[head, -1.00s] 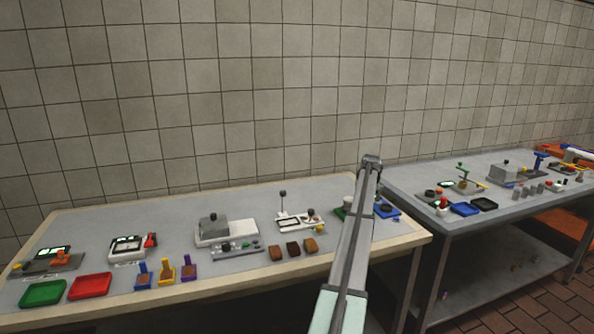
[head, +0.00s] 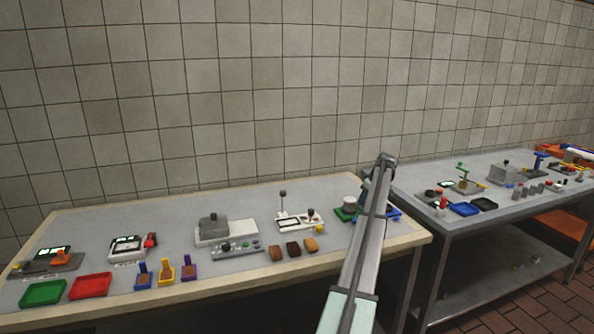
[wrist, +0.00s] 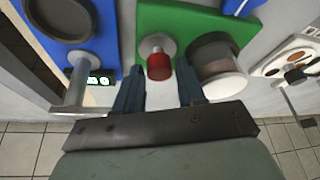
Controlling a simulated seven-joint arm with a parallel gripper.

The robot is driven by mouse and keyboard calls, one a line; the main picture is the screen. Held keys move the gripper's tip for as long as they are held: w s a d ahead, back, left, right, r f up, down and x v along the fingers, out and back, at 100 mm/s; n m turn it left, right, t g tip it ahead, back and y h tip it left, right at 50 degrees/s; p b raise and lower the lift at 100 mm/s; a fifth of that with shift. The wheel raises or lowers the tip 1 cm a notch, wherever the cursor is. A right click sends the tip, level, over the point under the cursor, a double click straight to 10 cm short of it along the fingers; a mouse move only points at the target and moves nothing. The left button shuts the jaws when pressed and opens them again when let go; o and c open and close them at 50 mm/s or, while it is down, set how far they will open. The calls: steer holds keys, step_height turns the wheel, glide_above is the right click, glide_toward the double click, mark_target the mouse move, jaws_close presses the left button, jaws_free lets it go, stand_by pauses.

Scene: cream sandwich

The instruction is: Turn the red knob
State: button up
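The red knob (wrist: 158,66) sits on a short metal post on a green base (wrist: 203,22) in the wrist view. My gripper (wrist: 157,80) is open, with one blue finger to either side of the knob at its near side. No contact between fingers and knob can be made out. The right finger is close to a white and dark round container (wrist: 217,68) on the same base. In the head view the green base (head: 343,215) shows left of my arm, which hides the knob and the gripper.
A blue device (wrist: 75,50) with a dark round plate and a metal bar stands left of the green base. A white device (wrist: 292,58) with a lever is at the right. In the head view a second table (head: 430,180) stands to the right, with several devices.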

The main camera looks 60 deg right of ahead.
steer(key=n, duration=0.1)
steer(key=n+y, duration=0.1)
steer(key=n, duration=0.2)
steer(key=shift+d+y, duration=0.25)
steer(key=shift+y, duration=0.15)
steer(key=shift+s+r+n, duration=0.2)
steer(key=shift+r+n, duration=0.15)
steer(key=shift+n, duration=0.15)
steer(key=v, duration=1.3)
steer(key=w+a, duration=0.3)
steer(key=w, duration=0.8)
steer(key=w+a+n, duration=0.1)
steer(key=w+a, duration=0.3)
steer(key=w, duration=0.7)
steer(key=w+a+n+h, duration=0.1)
steer(key=w+a, duration=0.2)
steer(key=w, duration=0.8)
steer(key=shift+a+f, duration=0.3)
steer(key=shift+f, duration=0.05)
